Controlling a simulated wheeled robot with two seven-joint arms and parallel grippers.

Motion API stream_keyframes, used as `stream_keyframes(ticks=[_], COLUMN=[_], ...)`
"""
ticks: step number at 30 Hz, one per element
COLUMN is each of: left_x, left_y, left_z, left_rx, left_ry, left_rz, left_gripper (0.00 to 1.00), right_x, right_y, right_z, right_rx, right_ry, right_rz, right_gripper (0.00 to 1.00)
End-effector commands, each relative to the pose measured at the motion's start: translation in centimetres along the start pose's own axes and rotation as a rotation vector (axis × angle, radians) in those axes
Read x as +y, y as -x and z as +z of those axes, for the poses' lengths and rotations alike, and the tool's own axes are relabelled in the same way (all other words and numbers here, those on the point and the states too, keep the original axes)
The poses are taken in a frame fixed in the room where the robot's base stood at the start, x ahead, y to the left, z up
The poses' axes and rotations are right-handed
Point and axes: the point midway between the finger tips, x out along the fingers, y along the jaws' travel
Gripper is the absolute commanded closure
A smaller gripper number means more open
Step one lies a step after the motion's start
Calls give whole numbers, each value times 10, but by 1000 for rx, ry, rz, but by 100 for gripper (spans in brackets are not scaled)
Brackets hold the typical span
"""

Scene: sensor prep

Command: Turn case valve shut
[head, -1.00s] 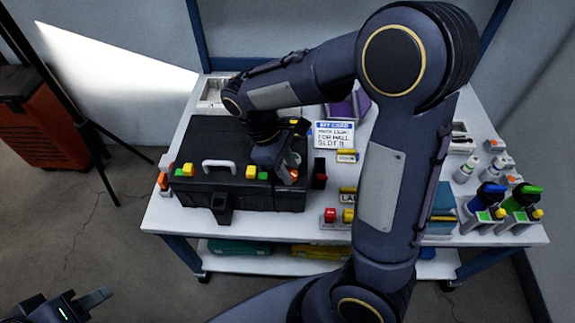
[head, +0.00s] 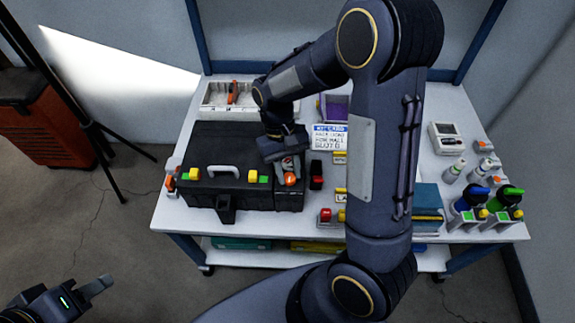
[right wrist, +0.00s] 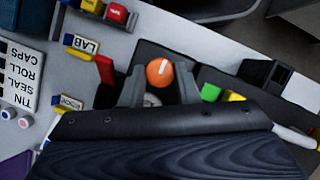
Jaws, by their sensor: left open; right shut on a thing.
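The black case (head: 235,145) lies closed on the white table, with a light handle on its lid. Its valve is a round orange knob (head: 290,180) near the lid's right front corner. My right gripper (head: 288,165) reaches down to it from behind and is shut on it. In the right wrist view the orange knob (right wrist: 159,72) with a white line across it sits between the two grey fingers of my right gripper (right wrist: 160,84). My left gripper (head: 78,296) is open and empty at the bottom left, away from the table.
A kit card (head: 329,138) stands right of the case. A red block (head: 316,182) is close beside the knob. Bottles with blue and green tops (head: 510,196) stand at the table's right. A white bin (head: 228,95) is behind the case. A black stand (head: 90,130) is at the left.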

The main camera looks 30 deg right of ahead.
Motion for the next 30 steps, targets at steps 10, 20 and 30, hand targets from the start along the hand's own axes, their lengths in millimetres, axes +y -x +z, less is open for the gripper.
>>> stream_keyframes(ticks=[10, 20, 30], left_x=[8, 12, 15], left_y=[17, 27, 33], left_z=[-8, -14, -16], left_rx=[0, 0, 0], left_ry=[0, 0, 0], left_rz=[0, 0, 0], left_gripper=[58, 58, 58], right_x=[4, 6, 7], right_y=[2, 1, 0], right_z=[1, 2, 2], right_rx=[1, 2, 4], right_ry=[-308, -573, -745], right_rz=[-128, -238, -310], right_gripper=[94, 94, 94])
